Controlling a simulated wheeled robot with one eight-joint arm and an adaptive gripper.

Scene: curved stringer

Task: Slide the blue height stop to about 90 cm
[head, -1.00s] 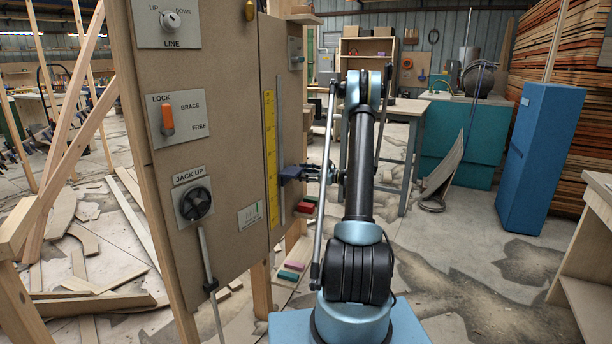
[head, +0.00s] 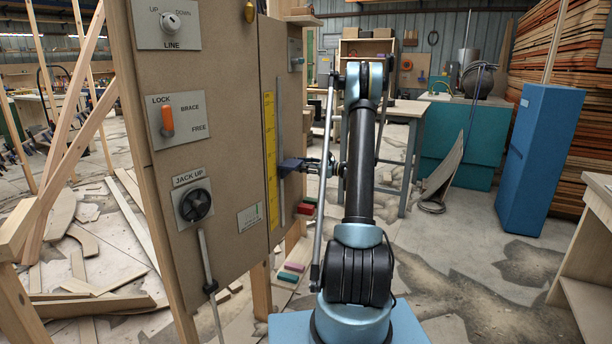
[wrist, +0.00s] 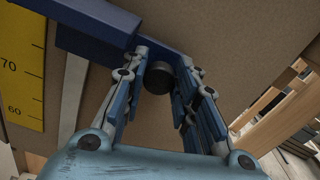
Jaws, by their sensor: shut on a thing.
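The blue height stop (head: 290,166) sits on a grey vertical rail (head: 280,150) beside a yellow scale (head: 270,150) on the brown panel. My gripper (head: 310,166) reaches it from the right. In the wrist view the stop (wrist: 95,38) lies across the top, above the printed 70 on the yellow scale (wrist: 22,70). My gripper (wrist: 163,62) has its fingers on both sides of a dark round knob (wrist: 158,78) at the stop's right part and is shut on the stop. The exact reading is hidden, as the scale is cut off at the top.
The panel also carries a lock lever (head: 167,121), a jack-up knob (head: 196,205) and a line dial (head: 171,20). A workbench (head: 405,110) and a blue cabinet (head: 540,157) stand behind and right of my arm. Open floor lies to the right.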

